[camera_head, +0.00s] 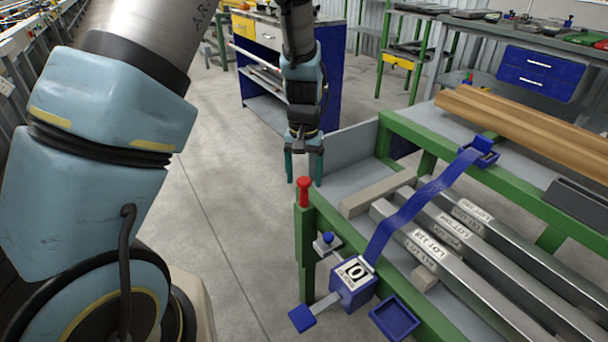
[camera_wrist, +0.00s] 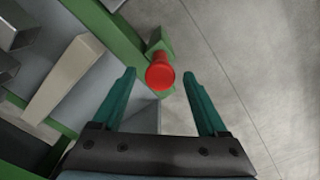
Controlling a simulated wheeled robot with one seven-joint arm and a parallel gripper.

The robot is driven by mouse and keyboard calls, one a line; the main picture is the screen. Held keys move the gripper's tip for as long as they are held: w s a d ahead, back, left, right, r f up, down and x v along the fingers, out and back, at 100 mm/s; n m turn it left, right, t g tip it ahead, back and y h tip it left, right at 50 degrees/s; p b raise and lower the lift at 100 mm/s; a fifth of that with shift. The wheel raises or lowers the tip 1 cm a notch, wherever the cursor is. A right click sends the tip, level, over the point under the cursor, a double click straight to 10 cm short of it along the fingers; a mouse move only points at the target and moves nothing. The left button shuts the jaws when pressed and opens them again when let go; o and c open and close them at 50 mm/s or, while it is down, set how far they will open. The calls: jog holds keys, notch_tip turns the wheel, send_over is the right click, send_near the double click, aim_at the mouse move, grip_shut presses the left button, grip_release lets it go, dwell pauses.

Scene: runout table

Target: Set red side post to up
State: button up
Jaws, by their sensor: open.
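The red side post (camera_head: 304,190) is a short red peg with a wider round head. It stands on top of the green corner leg of the runout table (camera_head: 307,255). My gripper (camera_head: 304,178) points down near it in the head view, with its teal fingers apart. In the wrist view the red side post (camera_wrist: 160,72) shows its round head from above, between and slightly beyond the tips of my open gripper (camera_wrist: 160,80). The fingers do not appear to touch it. How far the post sticks out of the leg is hard to tell.
A blue strap (camera_head: 415,210) runs across several grey metal bars to a blue ratchet box (camera_head: 353,285) marked 0. A blue knob (camera_head: 327,238) sits beside the corner leg. Wooden beams (camera_head: 520,115) lie at the back. Open floor (camera_head: 225,220) is left of the table.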

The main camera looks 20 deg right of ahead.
grip_shut()
dwell(0.5)
dwell(0.8)
